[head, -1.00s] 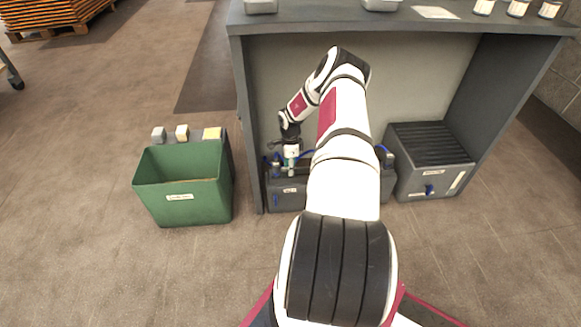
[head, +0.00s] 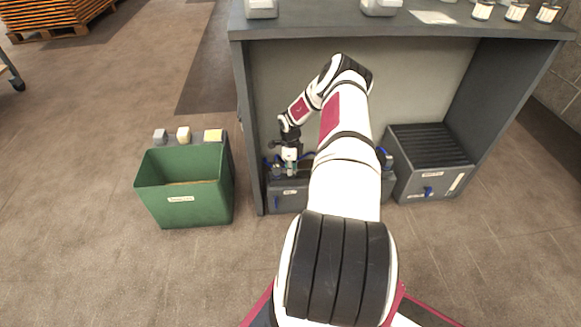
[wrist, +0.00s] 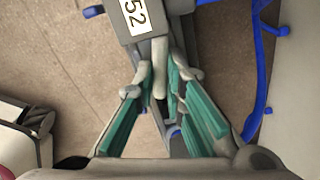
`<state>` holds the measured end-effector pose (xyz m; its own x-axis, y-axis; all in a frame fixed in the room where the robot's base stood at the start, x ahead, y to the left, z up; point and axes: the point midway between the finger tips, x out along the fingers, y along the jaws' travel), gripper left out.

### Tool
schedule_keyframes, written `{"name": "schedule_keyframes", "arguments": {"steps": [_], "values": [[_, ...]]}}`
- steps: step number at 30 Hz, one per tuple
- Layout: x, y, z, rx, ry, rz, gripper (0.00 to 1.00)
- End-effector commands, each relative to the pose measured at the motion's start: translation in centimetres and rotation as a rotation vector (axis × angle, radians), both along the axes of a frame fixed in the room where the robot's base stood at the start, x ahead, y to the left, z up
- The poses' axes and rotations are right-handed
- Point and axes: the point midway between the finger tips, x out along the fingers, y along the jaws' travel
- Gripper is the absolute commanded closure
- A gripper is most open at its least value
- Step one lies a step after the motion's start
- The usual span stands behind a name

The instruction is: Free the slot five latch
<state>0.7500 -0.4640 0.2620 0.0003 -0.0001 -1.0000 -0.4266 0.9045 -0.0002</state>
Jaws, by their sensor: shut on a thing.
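My gripper (head: 287,171) is low at the left end of the dark grey unit (head: 286,199) under the bench. In the wrist view, its teal-padded fingers (wrist: 161,78) are closed on a narrow pale grey piece (wrist: 160,66). This piece sits just below a grey block with a "52" tag (wrist: 133,12). I cannot tell for sure that the pale piece is the slot five latch. My arm hides the middle of the unit in the head view.
Blue tubing (wrist: 262,75) runs close to the right of the fingers. The bench's left side panel (head: 247,130) is near my gripper. A green bin (head: 184,201) stands left on the floor. A grey ribbed box (head: 428,160) stands right of the unit.

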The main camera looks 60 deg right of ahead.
Motion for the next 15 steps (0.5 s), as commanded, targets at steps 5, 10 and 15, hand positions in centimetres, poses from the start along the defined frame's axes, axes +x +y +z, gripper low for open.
{"name": "schedule_keyframes", "arguments": {"steps": [5, 10, 15], "values": [[-0.10, 0.11, 0.10, 0.001, 0.000, -0.167, 1.00], [-0.14, 0.18, 0.05, 0.001, 0.001, -0.327, 1.00], [-0.16, 0.24, 0.06, 0.000, 0.001, -0.489, 1.00]]}}
